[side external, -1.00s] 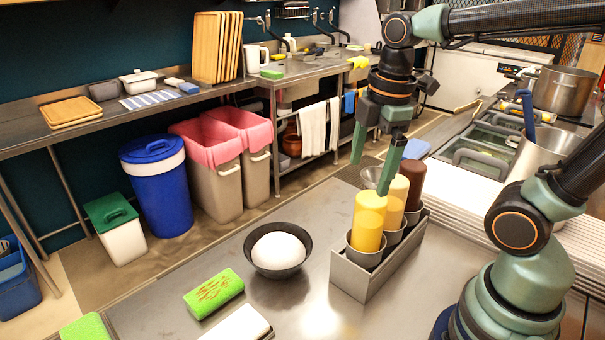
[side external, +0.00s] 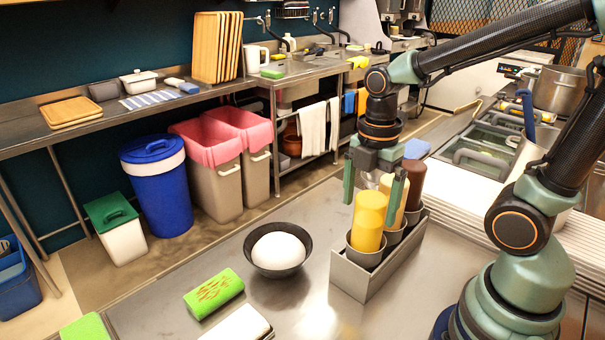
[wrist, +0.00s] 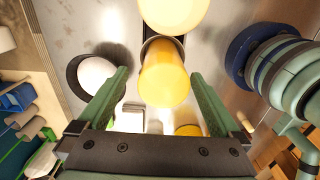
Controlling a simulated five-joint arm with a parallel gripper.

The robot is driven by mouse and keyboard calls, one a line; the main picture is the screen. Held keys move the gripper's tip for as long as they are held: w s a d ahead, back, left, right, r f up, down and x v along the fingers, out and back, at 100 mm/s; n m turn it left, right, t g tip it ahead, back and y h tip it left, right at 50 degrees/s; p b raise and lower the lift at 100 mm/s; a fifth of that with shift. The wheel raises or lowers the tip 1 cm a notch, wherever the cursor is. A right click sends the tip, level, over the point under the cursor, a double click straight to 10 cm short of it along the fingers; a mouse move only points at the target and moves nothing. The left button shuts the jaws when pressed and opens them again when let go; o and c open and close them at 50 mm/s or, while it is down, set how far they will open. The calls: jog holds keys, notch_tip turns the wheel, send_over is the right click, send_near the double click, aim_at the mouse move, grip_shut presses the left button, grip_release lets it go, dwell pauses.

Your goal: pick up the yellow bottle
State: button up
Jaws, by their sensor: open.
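The yellow bottle (side external: 368,224) stands upright in the near cup of a metal holder (side external: 362,283). A cream bottle (side external: 397,191) and a brown bottle (side external: 414,175) stand behind it in the same holder. My gripper (side external: 370,213) is open, pointing down at the yellow bottle, one finger on each side of its upper part in the picture. In the wrist view, the yellow bottle (wrist: 165,78) shows between the fingertips (wrist: 160,73), with visible gaps on both sides. I cannot tell the exact depth of the fingers relative to the bottle.
A dark bowl (side external: 253,262) with a white round thing (side external: 279,250) stands left of the holder. A green sponge (side external: 214,293) and a white block (side external: 238,325) lie on the steel counter nearer the front left. The counter between bowl and holder is clear.

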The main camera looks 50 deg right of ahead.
aim_at(367, 222)
jog(key=shift+s+a+f, duration=0.1)
jog(key=shift+f, duration=1.05)
jog(key=shift+s+f, duration=0.1)
jog(key=shift+f, duration=1.05)
jog(key=c, duration=0.7)
notch_tip(367, 222, up, 20)
